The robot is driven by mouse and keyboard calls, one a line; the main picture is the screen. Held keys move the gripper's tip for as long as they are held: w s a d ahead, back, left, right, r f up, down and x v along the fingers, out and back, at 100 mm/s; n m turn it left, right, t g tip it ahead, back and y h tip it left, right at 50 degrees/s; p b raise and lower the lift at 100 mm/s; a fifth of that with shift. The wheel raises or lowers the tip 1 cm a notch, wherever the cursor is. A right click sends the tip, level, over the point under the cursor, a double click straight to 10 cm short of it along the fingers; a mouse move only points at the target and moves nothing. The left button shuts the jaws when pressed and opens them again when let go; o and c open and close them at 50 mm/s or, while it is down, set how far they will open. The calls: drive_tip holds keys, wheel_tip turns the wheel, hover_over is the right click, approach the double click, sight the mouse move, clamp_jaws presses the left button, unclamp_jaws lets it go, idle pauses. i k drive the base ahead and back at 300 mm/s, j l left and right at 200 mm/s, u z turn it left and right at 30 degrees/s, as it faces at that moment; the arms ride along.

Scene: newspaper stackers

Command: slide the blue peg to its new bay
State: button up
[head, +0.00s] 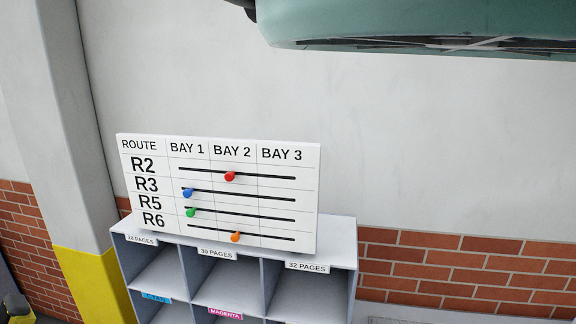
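The blue peg (188,193) sits near the left end of the second slot from the top, in the R3 row, under BAY 1. It is on a white route board (294,166) with columns BAY 1, BAY 2 and BAY 3. The rest of that slot to its right is clear of pegs. A red peg (230,176) is in the R2 slot under BAY 2. A green peg (191,212) is in the R5 slot under BAY 1. An orange peg (235,237) is in the R6 slot under BAY 2. My gripper is not in view.
The board stands on a grey shelf unit (339,235) with labelled compartments, against a white and brick wall (440,265). A pillar with a yellow base (88,285) stands at left. A large teal object (420,22) hangs into the top right.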

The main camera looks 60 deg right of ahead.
sight(187, 193)
drive_tip(key=i+j+z, duration=0.6)
drive_tip(key=i, duration=0.15)
